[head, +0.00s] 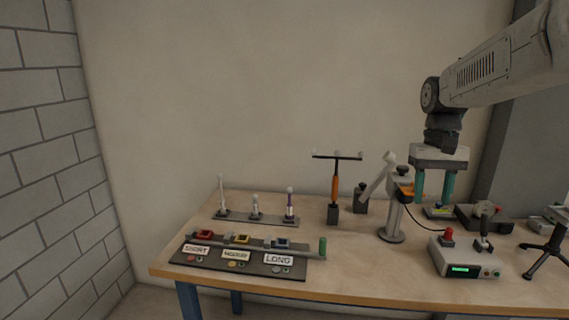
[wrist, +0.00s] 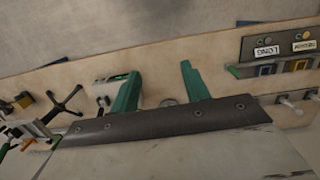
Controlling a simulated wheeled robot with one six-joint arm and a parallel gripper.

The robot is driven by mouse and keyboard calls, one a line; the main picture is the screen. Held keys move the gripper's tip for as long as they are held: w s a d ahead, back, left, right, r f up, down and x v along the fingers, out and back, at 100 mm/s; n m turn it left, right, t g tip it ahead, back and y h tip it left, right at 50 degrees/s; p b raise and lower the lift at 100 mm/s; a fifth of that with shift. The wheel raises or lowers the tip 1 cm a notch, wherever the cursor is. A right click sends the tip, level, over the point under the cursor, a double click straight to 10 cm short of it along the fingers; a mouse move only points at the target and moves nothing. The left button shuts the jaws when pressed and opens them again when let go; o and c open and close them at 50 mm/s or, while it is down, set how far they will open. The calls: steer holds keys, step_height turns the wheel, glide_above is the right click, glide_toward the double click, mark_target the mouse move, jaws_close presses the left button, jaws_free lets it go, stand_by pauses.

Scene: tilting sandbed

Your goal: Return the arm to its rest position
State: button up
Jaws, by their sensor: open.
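My gripper (head: 434,188) hangs from my raised arm over the right part of the table. Its two green fingers point down and are apart, with nothing seen between them. The wrist view also shows my gripper (wrist: 160,88) with its fingers spread. In the head view the fingers are in front of the things at the table's back right, so some of those are partly hidden. I cannot tell how far above the table the fingertips are.
The wooden table (head: 350,270) carries a SHORT, MEDIUM and LONG panel (head: 290,274), a rack of upright pegs (head: 256,219), an orange-handled T-shaped tool (head: 336,185), a white post (head: 393,220), a control box (head: 462,262) and a black tripod (head: 546,255). The table's front middle is clear.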

steer(key=s+a+f+t, duration=0.1)
steer(key=s+a+f, duration=0.1)
steer(key=s, duration=1.3)
steer(key=s+a+f+n+t, duration=0.1)
steer(key=s+a, duration=0.3)
steer(key=s, duration=1.1)
steer(key=shift+f+t, duration=0.45)
steer(key=shift+t, duration=0.05)
steer(key=shift+a, duration=0.1)
